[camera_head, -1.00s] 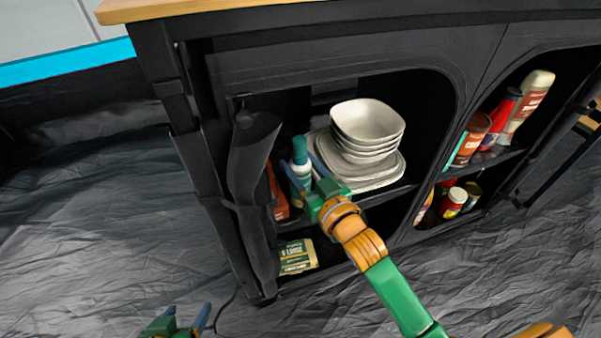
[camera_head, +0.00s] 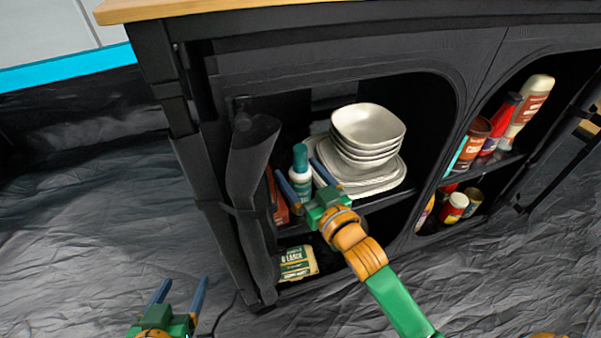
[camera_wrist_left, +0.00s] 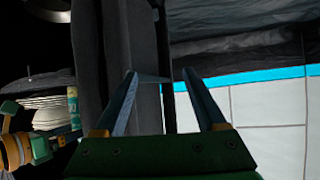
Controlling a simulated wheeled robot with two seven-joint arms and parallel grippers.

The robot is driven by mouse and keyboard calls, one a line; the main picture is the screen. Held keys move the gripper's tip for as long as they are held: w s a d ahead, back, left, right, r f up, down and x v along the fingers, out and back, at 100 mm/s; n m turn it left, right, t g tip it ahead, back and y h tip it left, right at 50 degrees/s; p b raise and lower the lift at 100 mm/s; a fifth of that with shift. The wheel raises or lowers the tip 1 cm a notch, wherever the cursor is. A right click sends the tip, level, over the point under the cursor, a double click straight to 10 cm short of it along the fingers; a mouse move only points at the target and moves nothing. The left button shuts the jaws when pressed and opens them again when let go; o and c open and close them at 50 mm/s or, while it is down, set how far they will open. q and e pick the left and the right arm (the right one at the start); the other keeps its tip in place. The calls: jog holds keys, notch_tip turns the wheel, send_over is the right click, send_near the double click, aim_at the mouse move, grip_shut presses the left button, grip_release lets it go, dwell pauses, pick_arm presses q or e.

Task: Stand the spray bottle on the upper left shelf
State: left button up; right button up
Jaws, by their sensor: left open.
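My right gripper (camera_head: 297,174) reaches in from the front. Its blue fingers are spread on either side of the bottle, with gaps visible. The bottle's lower part is partly hidden by the gripper. A teal and white strip that looks like the bottle (camera_wrist_left: 73,107) shows in the left wrist view, beside my right gripper's green body. My left gripper (camera_head: 182,284) is open and empty over the floor.
Stacked white bowls and plates (camera_head: 368,138) stand close right of the bottle. An orange item (camera_head: 279,205) is left of it. A rolled dark fabric flap (camera_head: 250,180) hangs at the opening's left edge. A green and cream box (camera_head: 297,262) lies on the lower shelf.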

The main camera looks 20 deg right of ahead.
jog(key=s, duration=0.2)
jog(key=s+d+p, duration=0.1)
jog(key=s, duration=0.2)
jog(key=shift+r, duration=0.1)
jog(key=s+d+p, duration=0.1)
jog(key=s, duration=0.5)
jog(key=s+d+f+m+g+h, duration=0.1)
jog(key=s+f+g, duration=0.1)
jog(key=f+g, duration=0.3)
jog(key=s+d+f+g+h, duration=0.1)
jog(key=s+f+g+h, duration=0.1)
jog(key=f, duration=0.5)
pick_arm(q)
jog(key=s+a+f+g+y, duration=0.1)
jog(key=s+a+f+g, duration=0.2)
jog(key=s+f+g, duration=0.5)
jog(key=s, duration=0.4)
jog(key=shift+a+f+y, duration=0.2)
jog(key=shift+f+y, duration=0.1)
jog(key=shift+y, duration=0.1)
pick_arm(e)
jog(key=s+a+f+g, duration=0.1)
jog(key=s+f+g, duration=0.5)
jog(key=s, duration=0.4)
jog(key=shift+a+n+g, duration=0.25)
jog(key=shift+n+g, duration=0.15)
jog(key=shift+g, duration=0.3)
